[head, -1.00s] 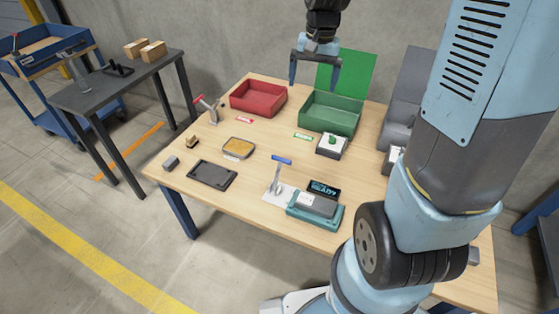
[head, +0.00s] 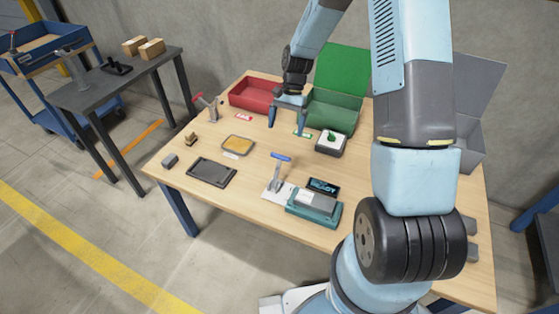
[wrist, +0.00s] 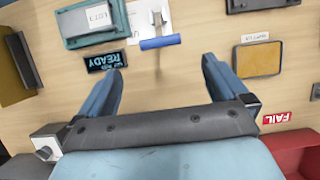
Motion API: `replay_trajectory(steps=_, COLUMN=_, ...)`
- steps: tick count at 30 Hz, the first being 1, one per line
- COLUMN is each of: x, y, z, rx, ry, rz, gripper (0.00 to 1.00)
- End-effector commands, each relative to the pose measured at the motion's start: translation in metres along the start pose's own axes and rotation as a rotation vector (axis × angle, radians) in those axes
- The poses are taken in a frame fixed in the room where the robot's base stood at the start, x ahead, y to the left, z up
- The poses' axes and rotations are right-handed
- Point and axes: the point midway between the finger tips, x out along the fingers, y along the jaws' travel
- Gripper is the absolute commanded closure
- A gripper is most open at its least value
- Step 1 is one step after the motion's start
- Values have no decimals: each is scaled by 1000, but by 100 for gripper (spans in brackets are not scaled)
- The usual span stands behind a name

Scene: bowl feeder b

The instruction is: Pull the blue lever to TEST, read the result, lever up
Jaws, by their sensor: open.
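The blue lever (head: 281,157) stands upright on a pale plate at the front middle of the table. In the wrist view its blue handle (wrist: 160,42) lies beyond the fingertips, between them from side to side. The teal test device (head: 314,207) sits beside it on the right. Its small dark display (head: 324,187) shows READY, also legible in the wrist view (wrist: 105,62). My gripper (head: 287,120) is open and empty, above the table behind the lever, apart from it.
A red bin (head: 251,95) and a green bin (head: 335,110) stand at the back. A white box with a green button (head: 331,143) is right of the gripper. A yellow tray (head: 238,146) and a dark tray (head: 212,172) lie left of the lever. A FAIL label (wrist: 277,118) lies near the red bin.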

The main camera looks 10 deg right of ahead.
Motion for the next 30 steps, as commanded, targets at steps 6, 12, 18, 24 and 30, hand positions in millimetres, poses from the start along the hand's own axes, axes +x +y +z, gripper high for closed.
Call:
replay_trajectory(steps=6, x=26, y=0, z=1, rx=1, ry=-4, rz=2, gripper=0)
replay_trajectory(steps=12, x=61, y=0, z=2, rx=-1, ry=-4, rz=3, gripper=0)
replay_trajectory(steps=18, x=96, y=0, z=1, rx=-2, ry=-3, rz=2, gripper=0)
replay_trajectory(steps=24, x=122, y=0, z=1, rx=-2, ry=-2, rz=2, gripper=0)
replay_trajectory(steps=30, x=134, y=0, z=1, rx=-2, ry=0, rz=1, gripper=0)
